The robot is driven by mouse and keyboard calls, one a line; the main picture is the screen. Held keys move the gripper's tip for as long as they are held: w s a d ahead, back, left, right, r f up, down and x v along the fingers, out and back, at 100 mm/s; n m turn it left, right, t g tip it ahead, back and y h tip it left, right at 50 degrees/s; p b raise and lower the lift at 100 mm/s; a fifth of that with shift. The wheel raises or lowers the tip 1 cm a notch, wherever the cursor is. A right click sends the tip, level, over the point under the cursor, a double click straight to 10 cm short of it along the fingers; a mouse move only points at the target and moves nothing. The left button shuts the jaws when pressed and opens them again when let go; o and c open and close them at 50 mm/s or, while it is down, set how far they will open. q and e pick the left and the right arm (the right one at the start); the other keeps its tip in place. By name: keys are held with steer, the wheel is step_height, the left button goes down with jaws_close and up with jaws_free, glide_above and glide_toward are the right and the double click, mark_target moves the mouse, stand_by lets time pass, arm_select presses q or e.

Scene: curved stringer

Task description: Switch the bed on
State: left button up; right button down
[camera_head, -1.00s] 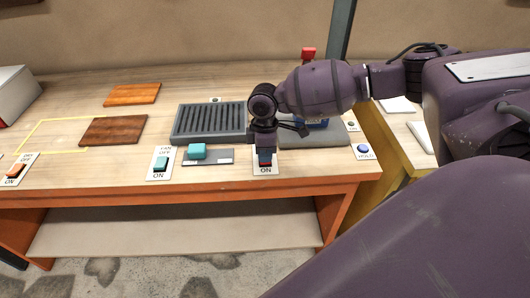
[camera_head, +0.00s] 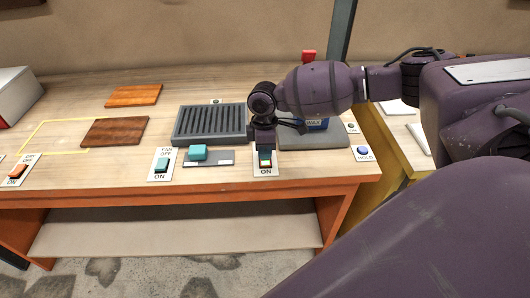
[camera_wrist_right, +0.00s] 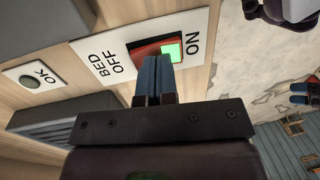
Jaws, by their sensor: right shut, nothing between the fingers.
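The bed switch (camera_head: 265,160) is on a white plate near the table's front edge. In the right wrist view the plate (camera_wrist_right: 113,52) reads BED, OFF and ON. The red rocker switch (camera_wrist_right: 147,50) has a bright green lit part at its ON end. My right gripper (camera_head: 264,147) points down at the switch and is shut and empty. In the wrist view its blue fingertips (camera_wrist_right: 155,62) overlap the rocker's lower edge; I cannot tell whether they touch it.
A dark slotted grille (camera_head: 210,124) and a grey bed plate (camera_head: 312,140) lie behind the switch. The fan switch (camera_head: 161,165), a teal slider (camera_head: 198,152), an orange switch (camera_head: 17,171) and a blue HOLD button (camera_head: 363,150) are along the front. Two wooden boards (camera_head: 114,131) lie at the left.

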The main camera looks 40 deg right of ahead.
mark_target(265, 163)
arm_select(q)
steer(key=shift+w, duration=0.1)
arm_select(e)
steer(key=shift+r+p, duration=0.3)
steer(key=shift+r, duration=0.05)
steer(key=r+p, duration=0.1)
steer(key=p, duration=0.1)
steer(key=r+p, duration=0.2)
steer(key=shift+s+a+r, duration=0.1)
steer(key=shift+s+r, duration=0.1)
steer(key=shift+r, duration=0.1)
arm_select(q)
step_height(265, 163, up, 6)
steer(key=w, duration=0.1)
steer(key=shift+w+d+r, duration=0.15)
steer(key=shift+w+d, duration=0.05)
steer(key=shift+d, duration=0.1)
arm_select(e)
step_height(265, 163, up, 10)
steer(key=s, duration=0.1)
steer(key=shift+a+f, duration=0.2)
steer(key=shift+a, duration=0.1)
arm_select(q)
steer(key=shift+w+r+t, duration=0.15)
steer(key=shift+t, duration=0.15)
